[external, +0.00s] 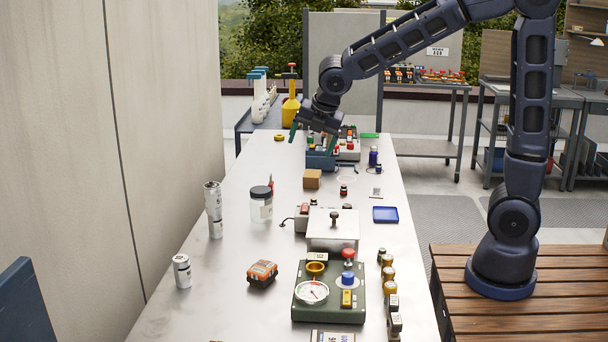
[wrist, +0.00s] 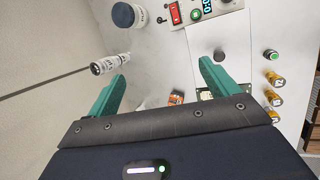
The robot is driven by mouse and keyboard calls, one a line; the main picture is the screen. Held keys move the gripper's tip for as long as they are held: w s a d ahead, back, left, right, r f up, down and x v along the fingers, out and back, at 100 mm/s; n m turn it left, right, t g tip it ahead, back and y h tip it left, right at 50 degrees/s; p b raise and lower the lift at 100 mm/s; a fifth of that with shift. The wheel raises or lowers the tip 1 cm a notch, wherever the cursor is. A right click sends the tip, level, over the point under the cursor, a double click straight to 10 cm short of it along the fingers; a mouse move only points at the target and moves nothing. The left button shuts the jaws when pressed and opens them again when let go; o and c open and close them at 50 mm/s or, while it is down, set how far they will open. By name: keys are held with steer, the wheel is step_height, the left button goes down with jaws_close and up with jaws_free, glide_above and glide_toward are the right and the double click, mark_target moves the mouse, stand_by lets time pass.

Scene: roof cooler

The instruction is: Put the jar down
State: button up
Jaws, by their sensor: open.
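A clear jar with a dark lid (external: 261,205) stands upright on the long pale table (external: 215,285), left of the metal box. Its dark lid and white side also show at the top of the wrist view (wrist: 125,15). My gripper (external: 313,140) is over the far part of the table, beyond the jar in the external view and apart from it. Its teal fingers are spread, and no object shows held between them in the wrist view (wrist: 163,75).
Stacked white cans (external: 214,208) stand left of the jar. A cardboard box (external: 312,179), a metal box (external: 333,230), a blue tray (external: 385,214) and a green gauge unit (external: 328,305) are also on the table. A wall borders the left side.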

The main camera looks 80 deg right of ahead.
steer(key=s+a+r+m+y, duration=0.1)
steer(key=s+a+m, duration=0.3)
steer(key=s, duration=0.5)
steer(key=s+a+r+m+y, duration=0.1)
steer(key=s+a+r+m, duration=0.1)
steer(key=s+a+m, duration=0.2)
steer(key=s+a+r+m+t+y, duration=0.1)
steer(key=s+a+m, duration=0.4)
steer(key=s, duration=1.1)
steer(key=m, duration=0.3)
steer(key=shift+r+m, duration=0.3)
steer(key=shift+m, duration=0.1)
